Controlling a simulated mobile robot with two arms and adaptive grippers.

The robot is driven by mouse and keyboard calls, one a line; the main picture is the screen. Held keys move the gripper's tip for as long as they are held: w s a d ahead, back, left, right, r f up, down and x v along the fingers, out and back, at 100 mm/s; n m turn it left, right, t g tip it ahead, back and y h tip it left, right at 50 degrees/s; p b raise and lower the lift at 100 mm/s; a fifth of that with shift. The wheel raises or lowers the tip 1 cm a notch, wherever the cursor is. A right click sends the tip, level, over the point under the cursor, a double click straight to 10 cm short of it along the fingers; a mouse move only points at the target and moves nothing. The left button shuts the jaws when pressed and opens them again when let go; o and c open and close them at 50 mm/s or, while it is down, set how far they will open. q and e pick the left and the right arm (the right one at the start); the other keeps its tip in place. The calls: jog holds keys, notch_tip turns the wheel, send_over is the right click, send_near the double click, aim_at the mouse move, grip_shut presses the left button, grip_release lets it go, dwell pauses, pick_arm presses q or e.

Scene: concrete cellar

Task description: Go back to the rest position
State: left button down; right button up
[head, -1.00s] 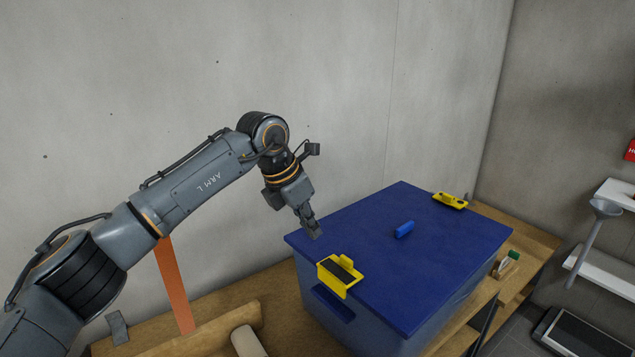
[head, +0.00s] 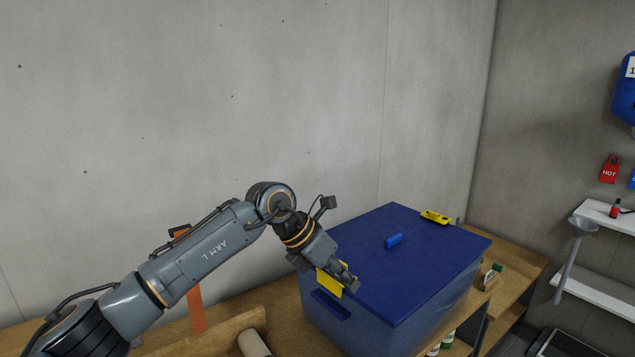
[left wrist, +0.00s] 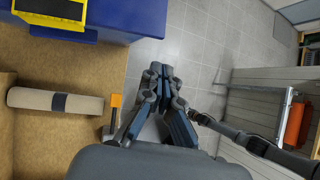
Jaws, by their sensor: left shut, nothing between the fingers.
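My left gripper (head: 347,281) is in the head view, in front of the near left edge of the blue box (head: 340,318). Its fingers are together and hold nothing. It overlaps the near yellow latch (head: 328,282) in the picture; I cannot tell whether they touch. In the left wrist view the fingertips (left wrist: 158,70) are closed over the grey tiled floor. A dark jointed arm, seemingly my right one, enters the left wrist view from the right; its gripper end (left wrist: 200,118) is small and unclear.
The box has a blue lid (head: 435,250) with a small blue piece (head: 394,241) and a far yellow latch (head: 435,217). It stands on a wooden bench (head: 275,300). A beige roll (left wrist: 55,102) lies on the bench. White shelves (head: 600,290) hang at the right. Bare wall is behind.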

pick_arm(q)
jog(key=s+d+r+n+h, duration=0.3)
jog(key=s+d+r+h, duration=0.2)
jog(key=s+d+h, duration=0.4)
jog(key=w+a+n+t+y, duration=0.25)
jog(key=a+n+t, duration=0.35)
jog(key=n+t, duration=0.45)
jog(key=w+a+n+t+y, duration=0.1)
jog(key=w+a+n+t, duration=0.2)
jog(key=a+n+t, duration=0.7)
jog(key=s+a+f+n+g+y, duration=0.3)
jog(key=a+f+n+y, duration=0.3)
jog(key=f+n, duration=0.25)
jog(key=s+a+f+n+g+y, duration=0.3)
jog(key=a+f+n+g+y, duration=0.1)
jog(key=a+f+n+y, duration=0.35)
jog(key=s+a+f+n+g, duration=0.3)
jog(key=s+f+g, duration=0.3)
jog(key=s+f, duration=0.5)
jog(key=s+a+f+n+g, duration=0.3)
jog(key=s+f+g, duration=0.35)
jog(key=s, duration=0.95)
notch_tip(320, 180, down, 28)
jog(key=s, duration=0.2)
jog(key=s+a+f+g, duration=0.1)
jog(key=s+a+f, duration=0.1)
jog(key=s+f, duration=1.2)
jog(key=shift+s+a+f+m+g+h, duration=0.15)
jog(key=shift+s+a+m+g+h, duration=0.25)
jog(key=shift+s, duration=0.55)
